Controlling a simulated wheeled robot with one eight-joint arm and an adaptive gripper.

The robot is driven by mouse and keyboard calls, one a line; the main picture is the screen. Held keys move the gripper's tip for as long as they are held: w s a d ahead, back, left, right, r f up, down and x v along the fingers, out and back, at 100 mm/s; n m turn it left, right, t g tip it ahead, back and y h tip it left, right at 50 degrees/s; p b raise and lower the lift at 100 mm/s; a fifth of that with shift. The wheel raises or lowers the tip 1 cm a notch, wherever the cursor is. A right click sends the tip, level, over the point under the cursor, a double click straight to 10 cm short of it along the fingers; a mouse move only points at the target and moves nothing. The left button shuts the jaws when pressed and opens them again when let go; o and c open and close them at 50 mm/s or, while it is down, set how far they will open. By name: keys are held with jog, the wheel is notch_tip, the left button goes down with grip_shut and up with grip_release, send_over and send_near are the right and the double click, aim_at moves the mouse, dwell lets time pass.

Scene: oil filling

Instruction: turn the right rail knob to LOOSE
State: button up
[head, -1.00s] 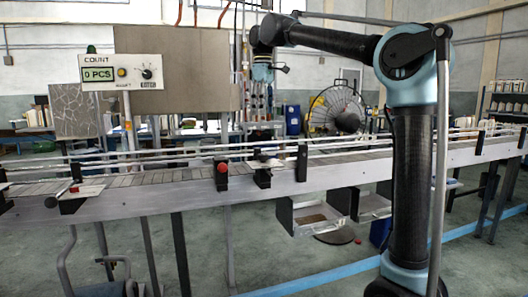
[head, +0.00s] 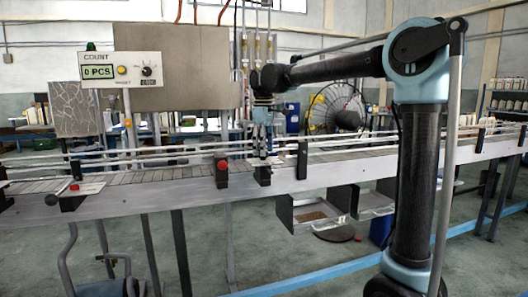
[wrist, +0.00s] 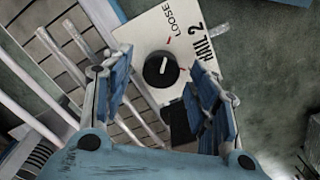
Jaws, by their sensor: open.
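The rail knob (wrist: 161,69) is round and black, with a short white pointer mark. It sits on a white plate (wrist: 150,30) marked LOOSE, with rail lettering and a 2 beside it; part of the plate is hidden. My gripper (wrist: 163,76) is open, one blue-padded finger on each side of the knob in the wrist view, with no clear contact. In the head view my gripper (head: 262,141) points down above the black bracket (head: 263,176) on the conveyor's near side and hides the knob.
Guide rails run along the conveyor (head: 130,203). A red-knobbed black bracket (head: 222,174) stands left of my gripper and a black post (head: 302,160) to its right. A counter box (head: 122,71) and open trays (head: 312,214) are nearby.

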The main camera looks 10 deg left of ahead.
jog(key=shift+f, duration=0.5)
jog(key=c, duration=1.1)
